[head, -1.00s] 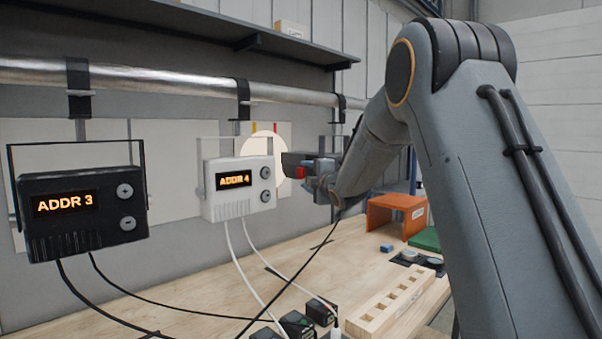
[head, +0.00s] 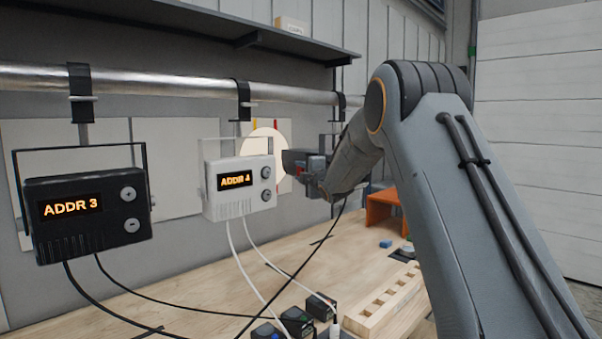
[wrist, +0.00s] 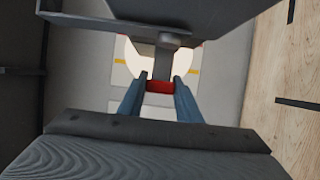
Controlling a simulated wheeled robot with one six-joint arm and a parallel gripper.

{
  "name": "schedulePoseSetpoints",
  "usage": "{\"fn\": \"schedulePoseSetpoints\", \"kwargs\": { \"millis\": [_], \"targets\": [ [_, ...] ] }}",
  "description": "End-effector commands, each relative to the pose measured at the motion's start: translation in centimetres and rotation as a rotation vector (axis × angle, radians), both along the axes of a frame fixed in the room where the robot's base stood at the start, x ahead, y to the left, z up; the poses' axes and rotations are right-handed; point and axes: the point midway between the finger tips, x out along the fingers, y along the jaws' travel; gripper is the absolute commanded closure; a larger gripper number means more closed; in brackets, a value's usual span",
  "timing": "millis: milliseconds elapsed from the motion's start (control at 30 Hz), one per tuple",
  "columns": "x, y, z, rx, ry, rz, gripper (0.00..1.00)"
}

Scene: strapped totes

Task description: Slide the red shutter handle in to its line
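The red shutter handle (wrist: 159,86) shows between my two blue-grey fingers in the wrist view, filling the gap between them. My gripper (wrist: 160,80) is shut on it. In the head view my gripper (head: 312,178) is at the lamp unit hung right of the white ADDR 4 unit, and only a small bit of red shows there. A bright round light patch (head: 277,141) lies on a pale wall panel behind, with a yellow mark (head: 254,128) and a red mark (head: 276,125) above it. The handle's own line cannot be made out.
The white ADDR 4 unit (head: 240,184) and the black ADDR 3 unit (head: 88,214) hang from the pipe (head: 160,84) to the left. Cables drop to the bench. A wooden slotted block (head: 385,303) and small black boxes stand below. An orange stand (head: 384,208) is behind my arm.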

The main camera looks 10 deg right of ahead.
Motion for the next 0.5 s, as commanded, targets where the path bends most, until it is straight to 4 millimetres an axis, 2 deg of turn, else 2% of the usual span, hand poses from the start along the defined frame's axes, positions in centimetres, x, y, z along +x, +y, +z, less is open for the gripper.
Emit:
{"fn": "schedulePoseSetpoints", "kwargs": {
  "millis": [33,133,267,500],
  "targets": [
    [0.0,0.0,0.0,0.000,0.000,0.000,0.84],
    [0.0,0.0,0.0,0.000,0.000,0.000,1.00],
    [0.1,-0.2,0.0,0.000,0.000,0.000,1.00],
    [1.9,-2.8,-0.2,-0.001,-0.001,-0.001,1.00]
  ]
}}
